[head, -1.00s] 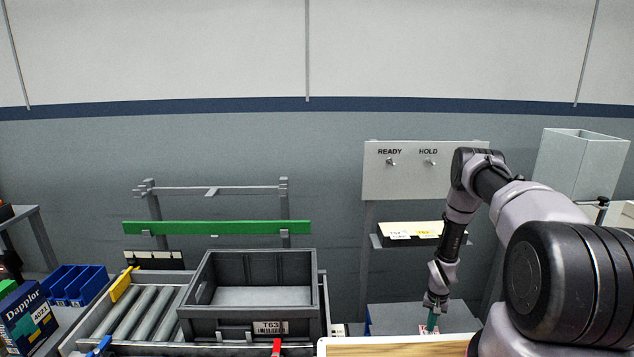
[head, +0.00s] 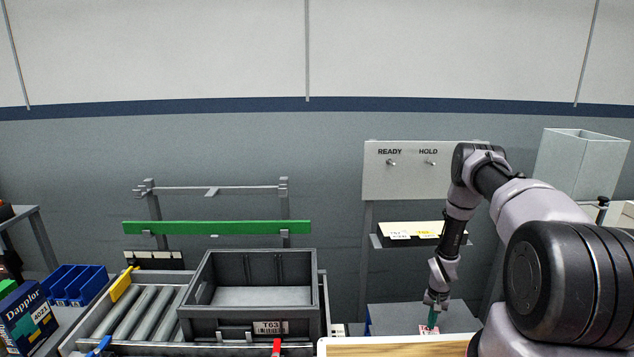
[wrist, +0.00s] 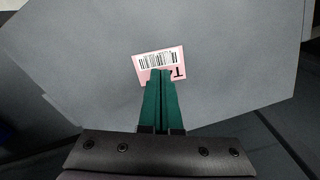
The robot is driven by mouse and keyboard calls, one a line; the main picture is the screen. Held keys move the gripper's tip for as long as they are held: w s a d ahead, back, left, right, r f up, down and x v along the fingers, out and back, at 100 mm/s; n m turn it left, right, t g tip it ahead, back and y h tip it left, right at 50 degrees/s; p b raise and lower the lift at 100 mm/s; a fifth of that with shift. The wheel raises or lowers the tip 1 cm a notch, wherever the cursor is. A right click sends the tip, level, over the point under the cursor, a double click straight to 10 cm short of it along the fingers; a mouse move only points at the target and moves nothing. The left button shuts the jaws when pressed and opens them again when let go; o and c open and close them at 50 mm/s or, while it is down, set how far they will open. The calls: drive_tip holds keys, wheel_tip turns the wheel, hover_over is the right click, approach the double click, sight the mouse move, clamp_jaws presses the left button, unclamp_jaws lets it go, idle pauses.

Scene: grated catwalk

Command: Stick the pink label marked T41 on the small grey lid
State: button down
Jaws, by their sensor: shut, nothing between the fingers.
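The pink label (wrist: 160,62) lies flat on a plain grey surface (wrist: 235,60) in the wrist view. In the head view the label (head: 427,330) is a small pink-white patch on the grey panel (head: 388,317), beyond the wooden edge. I take this grey panel to be the lid. My gripper (wrist: 161,73) has green fingers pressed together with nothing between them. In the head view my gripper (head: 432,322) points down at the label.
A shelf (head: 376,241) with white and yellow labels stands behind, below a READY/HOLD panel (head: 410,170). A dark grey crate (head: 195,325) marked T63 stands on a roller conveyor (head: 150,308) to the left. A wooden board edge (head: 395,347) is in front.

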drive_tip(key=shift+r, duration=2.65)
